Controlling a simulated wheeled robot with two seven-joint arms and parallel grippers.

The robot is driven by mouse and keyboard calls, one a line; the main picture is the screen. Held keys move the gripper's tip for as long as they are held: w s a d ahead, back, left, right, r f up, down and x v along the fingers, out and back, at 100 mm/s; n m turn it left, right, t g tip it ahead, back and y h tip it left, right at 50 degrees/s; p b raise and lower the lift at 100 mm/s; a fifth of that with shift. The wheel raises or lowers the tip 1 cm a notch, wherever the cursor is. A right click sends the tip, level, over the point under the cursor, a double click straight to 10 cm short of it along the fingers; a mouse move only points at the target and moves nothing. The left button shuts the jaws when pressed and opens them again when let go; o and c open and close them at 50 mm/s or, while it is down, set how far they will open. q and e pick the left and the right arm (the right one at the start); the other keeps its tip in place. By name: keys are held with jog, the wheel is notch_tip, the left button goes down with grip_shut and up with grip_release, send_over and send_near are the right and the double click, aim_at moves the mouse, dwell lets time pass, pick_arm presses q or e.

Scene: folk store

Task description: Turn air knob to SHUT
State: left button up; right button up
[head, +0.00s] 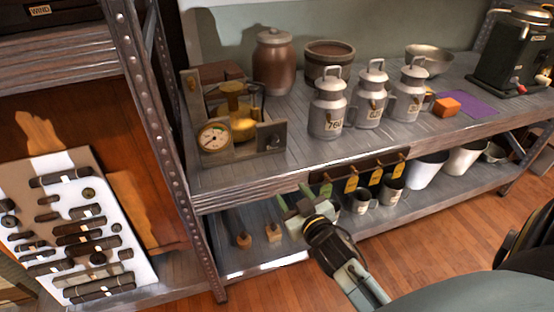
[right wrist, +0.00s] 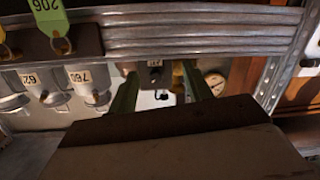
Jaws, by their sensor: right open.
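A brass burner-like device (head: 238,112) with a round pressure gauge (head: 214,137) stands at the left end of the metal bench. A small grey panel (head: 271,136) at its right front carries a dark knob-like part, too small to read in the head view. In the right wrist view the panel (right wrist: 154,63) has a small label, unclear, with a dark part below it; the gauge (right wrist: 215,84) is to the right. My right gripper (head: 295,197) is open and empty, in front of the bench edge and below the device, apart from it. Its green fingers also show in the wrist view (right wrist: 160,95).
Numbered milk cans (head: 327,110) stand right of the device, with brown crocks (head: 274,65) behind. A rack post (head: 172,140) stands at left.

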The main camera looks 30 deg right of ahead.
aim_at(276, 143)
notch_tip(276, 143, up, 6)
jog(key=d+t+b, duration=0.1)
jog(key=t, duration=0.1)
jog(key=shift+h, duration=0.3)
jog(key=w+b, duration=0.1)
jog(key=w, duration=0.3)
jog(key=w+d+b, duration=0.1)
jog(key=w, duration=0.3)
jog(key=w+d, duration=0.1)
jog(key=w, duration=0.3)
jog(key=shift+d+f+b, duration=0.1)
jog(key=shift+d+b, duration=0.1)
jog(key=shift+b, duration=0.2)
pick_arm(q)
notch_tip(276, 143, up, 11)
jog(key=d, duration=0.2)
jog(key=shift+s+d+f+t+h, duration=0.2)
jog(key=shift+s+t+h, duration=0.1)
jog(key=shift+s+t, duration=0.1)
pick_arm(e)
jog(key=shift+w+d, duration=0.1)
jog(key=shift+w, duration=0.5)
jog(key=shift+c, duration=0.4)
pick_arm(q)
jog(key=shift+w, duration=0.1)
pick_arm(e)
jog(key=c, duration=0.9)
